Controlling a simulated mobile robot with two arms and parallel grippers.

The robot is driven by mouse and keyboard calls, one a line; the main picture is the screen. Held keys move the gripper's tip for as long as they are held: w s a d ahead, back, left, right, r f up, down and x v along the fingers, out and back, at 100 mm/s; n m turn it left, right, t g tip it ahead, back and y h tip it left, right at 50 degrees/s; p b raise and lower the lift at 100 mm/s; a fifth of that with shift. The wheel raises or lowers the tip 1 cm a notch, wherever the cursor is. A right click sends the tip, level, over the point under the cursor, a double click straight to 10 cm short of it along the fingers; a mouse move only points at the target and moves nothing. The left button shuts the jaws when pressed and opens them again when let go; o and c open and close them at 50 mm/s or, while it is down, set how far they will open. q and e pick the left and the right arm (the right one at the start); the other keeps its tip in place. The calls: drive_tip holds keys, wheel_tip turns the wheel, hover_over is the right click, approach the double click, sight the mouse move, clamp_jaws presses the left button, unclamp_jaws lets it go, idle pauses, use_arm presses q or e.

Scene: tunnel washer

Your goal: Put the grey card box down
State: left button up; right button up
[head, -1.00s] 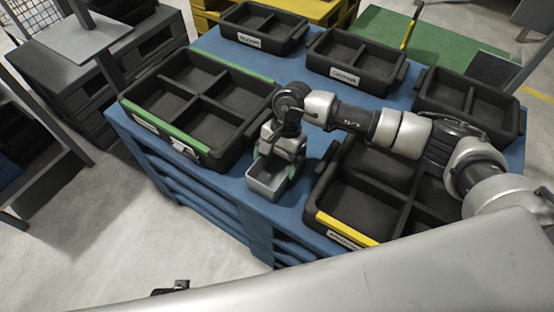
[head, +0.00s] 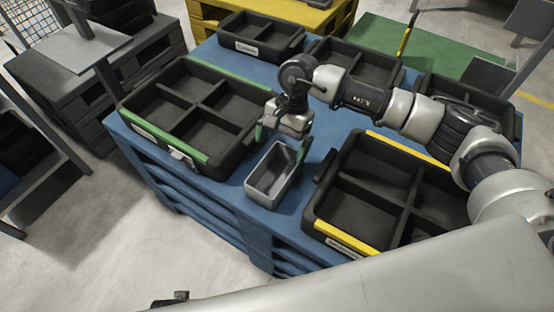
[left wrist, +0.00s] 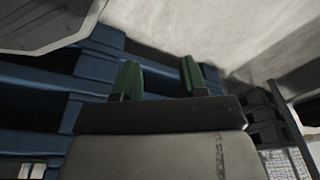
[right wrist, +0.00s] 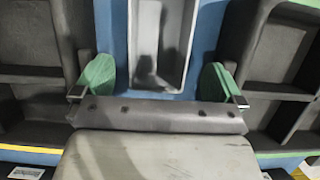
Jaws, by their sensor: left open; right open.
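The grey card box (head: 271,175) is an open-topped grey bin. It stands upright on the blue table (head: 232,198), between the green-edged tray and the yellow-edged tray. My right gripper (head: 281,138) is open and empty, just behind and above the box. In the right wrist view the box (right wrist: 162,45) lies ahead, between and beyond the parted green fingertips of my right gripper (right wrist: 157,85). My left gripper (left wrist: 161,78) is open and empty, facing the side of the blue pallet stack (left wrist: 60,107); its fingers are out of the head view.
The green-edged divided tray (head: 180,148) is left of the box. The yellow-edged divided tray (head: 347,246) is close on its right. Smaller black trays (head: 262,54) line the table's back. A yellow pallet (head: 300,12) is behind.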

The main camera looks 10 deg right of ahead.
drive_tip(key=shift+v, duration=2.15)
